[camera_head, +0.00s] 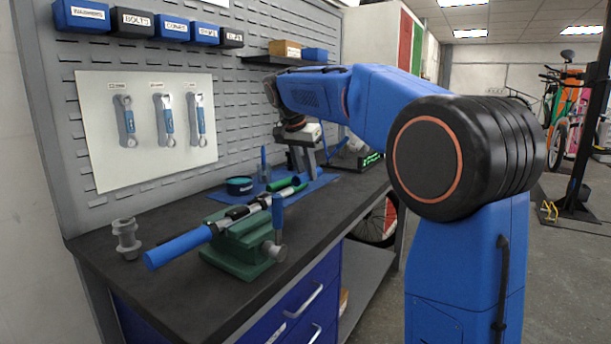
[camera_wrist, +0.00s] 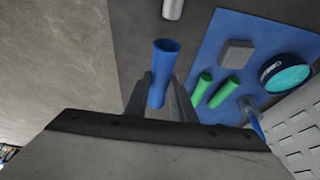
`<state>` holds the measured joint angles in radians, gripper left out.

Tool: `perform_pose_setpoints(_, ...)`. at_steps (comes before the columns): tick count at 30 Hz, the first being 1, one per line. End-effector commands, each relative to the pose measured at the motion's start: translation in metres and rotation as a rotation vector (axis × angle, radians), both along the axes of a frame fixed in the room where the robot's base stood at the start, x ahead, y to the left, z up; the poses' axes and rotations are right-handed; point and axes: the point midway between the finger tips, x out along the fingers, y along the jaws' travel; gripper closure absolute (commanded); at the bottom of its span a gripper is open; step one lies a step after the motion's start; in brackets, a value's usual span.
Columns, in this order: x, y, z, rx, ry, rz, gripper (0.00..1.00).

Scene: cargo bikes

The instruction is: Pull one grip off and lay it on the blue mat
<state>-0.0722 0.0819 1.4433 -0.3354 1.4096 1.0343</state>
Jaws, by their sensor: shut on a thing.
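My gripper (camera_head: 304,165) is shut on a blue grip (camera_wrist: 161,62), whose open hollow end shows in the wrist view. A gap separates that grip from the silver bar end (camera_wrist: 173,8). In the head view I cannot make the held grip out clearly. The handlebar (camera_head: 262,204) is clamped in a green vise (camera_head: 238,254), with another blue grip (camera_head: 180,247) on its near end. The blue mat (camera_wrist: 222,52) lies right of the held grip in the wrist view. It also shows on the bench in the head view (camera_head: 226,194).
Two green grips (camera_wrist: 202,89) (camera_wrist: 224,93), a grey block (camera_wrist: 236,53) and a teal-topped tin (camera_wrist: 287,75) occupy the mat. Bare mat shows around them. A grey stepped part (camera_head: 126,239) stands at the bench's left. A pegboard wall (camera_head: 240,110) rises behind.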

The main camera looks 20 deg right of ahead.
Motion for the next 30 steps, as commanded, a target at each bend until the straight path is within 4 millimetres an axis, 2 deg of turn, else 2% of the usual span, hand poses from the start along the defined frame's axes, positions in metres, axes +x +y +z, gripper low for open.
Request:
perform_pose_setpoints(19,0.005,-0.007,0.029,0.0,0.0,0.0,1.0)
perform_pose_setpoints(30,0.005,-0.008,0.032,0.0,0.0,0.0,1.0)
